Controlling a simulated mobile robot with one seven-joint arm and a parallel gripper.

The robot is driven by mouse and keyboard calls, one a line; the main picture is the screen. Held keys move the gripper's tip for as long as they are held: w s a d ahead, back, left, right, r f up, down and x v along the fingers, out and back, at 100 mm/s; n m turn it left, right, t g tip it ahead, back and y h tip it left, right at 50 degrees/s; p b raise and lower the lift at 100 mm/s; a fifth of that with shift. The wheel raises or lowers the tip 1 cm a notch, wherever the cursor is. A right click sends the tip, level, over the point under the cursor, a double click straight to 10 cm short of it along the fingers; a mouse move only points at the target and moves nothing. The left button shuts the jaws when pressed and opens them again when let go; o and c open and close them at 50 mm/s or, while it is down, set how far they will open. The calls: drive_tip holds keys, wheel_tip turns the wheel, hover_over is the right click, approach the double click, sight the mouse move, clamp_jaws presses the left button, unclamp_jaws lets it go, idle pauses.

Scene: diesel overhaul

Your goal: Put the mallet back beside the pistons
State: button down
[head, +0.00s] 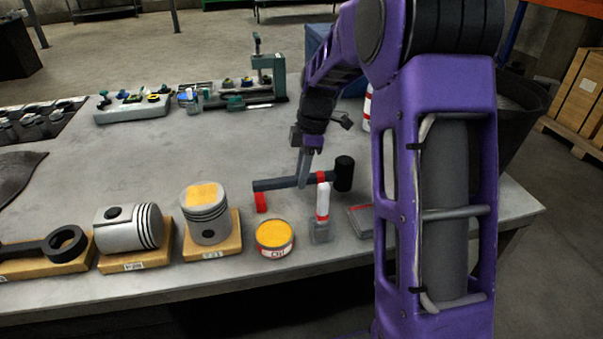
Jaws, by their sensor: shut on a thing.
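The mallet has a black head (344,174) at the right and a grey handle (275,184) reaching left, roughly level. My gripper (304,176) is shut on the handle, pointing down onto it from above. The mallet appears just above the bench, though its exact height is hard to tell. One piston (206,225) stands upright with a yellow patch on top, on a wooden block left of the mallet. Another piston (128,230) lies on its side on a block farther left.
An oil tin (274,240) with a yellow top stands in front of the handle. A red and white bottle-like item (323,202) stands close by the handle. A red piece (261,201) shows below the handle's left end. The bench (150,170) is clear behind the pistons.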

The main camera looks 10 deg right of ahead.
drive_tip(key=shift+f+b, duration=0.7)
drive_tip(key=shift+f, duration=0.45)
drive_tip(key=c, duration=0.6)
unclamp_jaws()
